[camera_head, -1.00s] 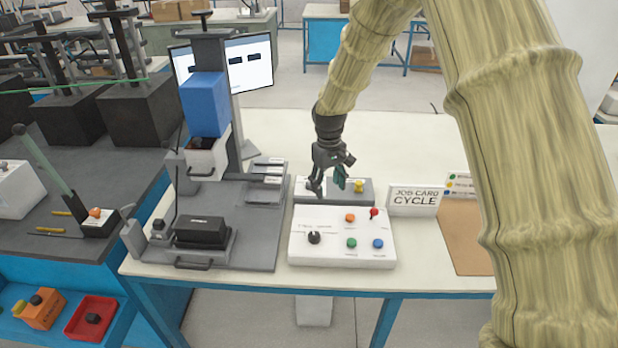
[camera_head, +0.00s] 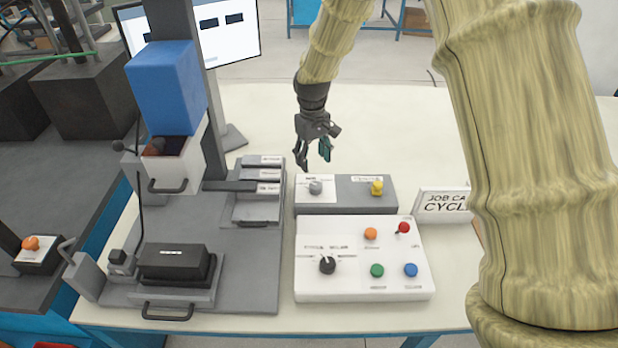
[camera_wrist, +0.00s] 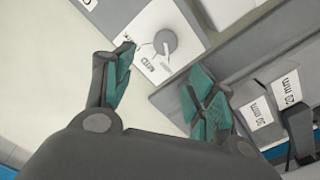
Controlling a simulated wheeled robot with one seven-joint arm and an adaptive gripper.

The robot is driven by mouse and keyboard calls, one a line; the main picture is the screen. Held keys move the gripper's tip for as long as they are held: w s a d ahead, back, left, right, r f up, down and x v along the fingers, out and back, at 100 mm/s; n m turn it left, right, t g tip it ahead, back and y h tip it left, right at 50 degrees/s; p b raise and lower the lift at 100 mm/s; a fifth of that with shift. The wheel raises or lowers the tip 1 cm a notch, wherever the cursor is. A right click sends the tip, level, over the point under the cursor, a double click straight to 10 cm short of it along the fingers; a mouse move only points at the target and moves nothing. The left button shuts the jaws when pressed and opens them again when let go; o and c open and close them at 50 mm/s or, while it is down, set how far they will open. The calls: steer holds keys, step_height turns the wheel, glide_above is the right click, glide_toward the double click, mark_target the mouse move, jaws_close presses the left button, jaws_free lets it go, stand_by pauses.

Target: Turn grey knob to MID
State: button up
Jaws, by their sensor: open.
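The grey knob (camera_head: 315,187) stands on a white label plate at the left end of a grey box behind the white control panel.
A yellow knob (camera_head: 377,188) shares the grey box (camera_head: 345,207). A grey fixture with labelled slots (camera_head: 262,188) stands left. A job card sign (camera_head: 443,204) stands right.

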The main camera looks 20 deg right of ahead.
mark_target(316, 184)
steer(key=s+f+p, duration=0.1)
steer(key=s, duration=0.1)
steer(key=s+f+p, duration=0.1)
steer(key=s+f, duration=0.1)
steer(key=shift+d+f, duration=0.2)
steer(key=shift+f, duration=0.1)
steer(key=w+f, duration=0.1)
steer(key=f, duration=0.1)
steer(key=w+f, duration=0.2)
steer(key=f, duration=0.1)
steer(key=shift+w+f+p, duration=0.1)
steer(key=shift+f+p, duration=0.2)
steer(key=shift+p, duration=0.05)
steer(key=shift+s, duration=0.4)
steer(key=shift+s+r, duration=0.55)
steer(key=shift+s, duration=0.05)
steer(key=shift+w+f, duration=0.45)
steer(key=shift+f, duration=0.05)
steer(key=c, duration=0.3)
steer(key=shift+w+f, duration=0.2)
steer(key=shift+w, duration=0.05)
steer(key=c, duration=0.7)
steer(key=shift+s+r, duration=0.2)
steer(key=shift+r, duration=0.05)
steer(key=shift+c, duration=0.2)
